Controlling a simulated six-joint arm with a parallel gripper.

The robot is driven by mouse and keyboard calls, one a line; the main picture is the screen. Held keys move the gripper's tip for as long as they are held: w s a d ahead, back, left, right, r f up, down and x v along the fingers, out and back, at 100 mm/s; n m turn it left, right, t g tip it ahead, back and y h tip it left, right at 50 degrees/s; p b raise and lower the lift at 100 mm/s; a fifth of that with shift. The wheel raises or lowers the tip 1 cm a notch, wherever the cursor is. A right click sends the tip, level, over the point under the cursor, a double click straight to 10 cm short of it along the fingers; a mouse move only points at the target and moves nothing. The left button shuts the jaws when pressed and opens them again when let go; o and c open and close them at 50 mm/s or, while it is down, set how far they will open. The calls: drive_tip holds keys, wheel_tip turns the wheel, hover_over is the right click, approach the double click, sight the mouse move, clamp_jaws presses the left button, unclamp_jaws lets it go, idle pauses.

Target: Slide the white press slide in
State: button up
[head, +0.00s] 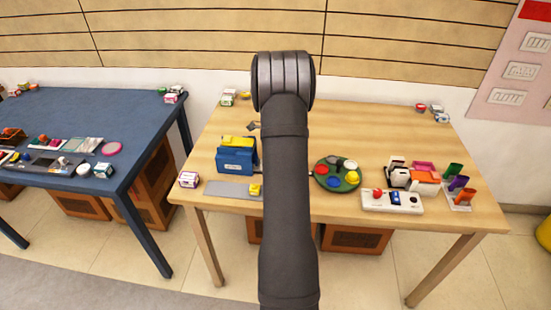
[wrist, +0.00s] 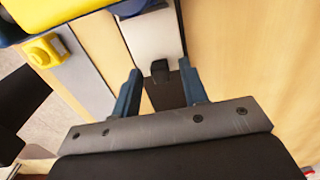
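The blue press (head: 236,160) with a yellow top stands at the left of the wooden table. Its blue and yellow edge shows at the top left of the wrist view (wrist: 60,8). The white press slide (wrist: 150,35) runs down from the top, with a small dark knob (wrist: 160,71) at its near end. My gripper (wrist: 159,65) is open, with blue fingers on either side of the knob and a visible gap to each. A dark strip (wrist: 166,95) lies between the fingers. In the head view my arm hides the slide and gripper.
A grey strip (head: 225,188) with a yellow block (head: 255,190) lies in front of the press. A green palette (head: 322,178) is right of my arm. A white panel (head: 380,203) and coloured holders (head: 457,184) stand farther right. Bare wood surrounds the slide's right side in the wrist view.

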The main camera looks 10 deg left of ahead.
clamp_jaws()
drive_tip(key=shift+a, duration=1.65)
unclamp_jaws()
wheel_tip(320, 180, up, 18)
drive_tip(key=shift+f, duration=0.25)
